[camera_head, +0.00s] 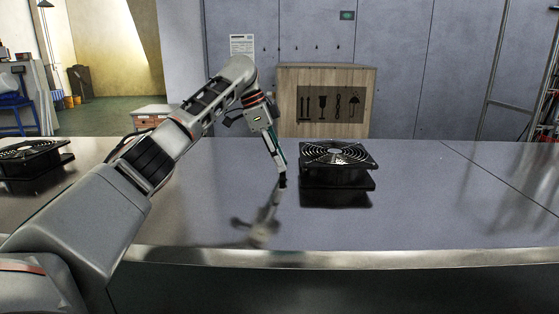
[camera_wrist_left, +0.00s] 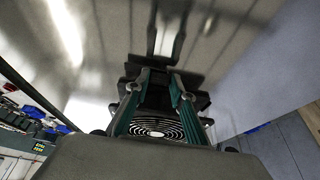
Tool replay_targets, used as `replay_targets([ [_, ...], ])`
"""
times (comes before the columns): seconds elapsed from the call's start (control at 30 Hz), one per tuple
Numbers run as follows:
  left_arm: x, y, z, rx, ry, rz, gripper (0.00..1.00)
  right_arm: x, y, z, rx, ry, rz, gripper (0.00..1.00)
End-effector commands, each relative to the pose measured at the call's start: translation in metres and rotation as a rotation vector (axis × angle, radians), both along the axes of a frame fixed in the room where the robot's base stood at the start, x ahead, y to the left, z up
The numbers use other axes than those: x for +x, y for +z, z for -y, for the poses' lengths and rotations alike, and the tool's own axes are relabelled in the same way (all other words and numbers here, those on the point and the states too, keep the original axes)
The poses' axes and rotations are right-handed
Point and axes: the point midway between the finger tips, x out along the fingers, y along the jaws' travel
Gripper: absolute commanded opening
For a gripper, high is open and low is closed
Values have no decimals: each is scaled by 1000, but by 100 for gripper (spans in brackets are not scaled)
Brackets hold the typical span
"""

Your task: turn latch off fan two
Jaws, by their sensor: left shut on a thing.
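A black square fan (camera_head: 338,176) with a round metal guard sits on the grey metal table, right of the picture's middle. My left gripper (camera_head: 282,180) points down beside the left side of this fan. In the left wrist view its two green-sided fingers (camera_wrist_left: 158,76) stand a little apart, with the fan's round guard (camera_wrist_left: 157,128) and dark body behind them. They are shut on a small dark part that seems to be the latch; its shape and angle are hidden. My right gripper is not in view.
The metal table (camera_head: 430,215) is clear to the right and in front of the fan. Another black fan (camera_head: 33,160) sits at the far left. A wooden crate (camera_head: 362,100) with printed symbols stands behind the table. Grey cabinets (camera_head: 430,60) line the back.

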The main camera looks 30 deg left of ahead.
Motion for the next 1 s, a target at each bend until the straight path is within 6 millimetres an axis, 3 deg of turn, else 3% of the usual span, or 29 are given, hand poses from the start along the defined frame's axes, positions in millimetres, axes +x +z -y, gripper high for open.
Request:
replay_targets([
  [0.1,0,1,0,1,-1,1,2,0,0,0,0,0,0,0],
  [0.13,0,1,0,1,0,2,31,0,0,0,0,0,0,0],
  [0.57,-1,6,-2,0,2,2,31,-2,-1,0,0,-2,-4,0],
  [0.67,-3,18,-6,0,3,2,31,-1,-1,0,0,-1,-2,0],
  [1.0,-17,83,-28,-1,2,3,31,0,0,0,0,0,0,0],
])
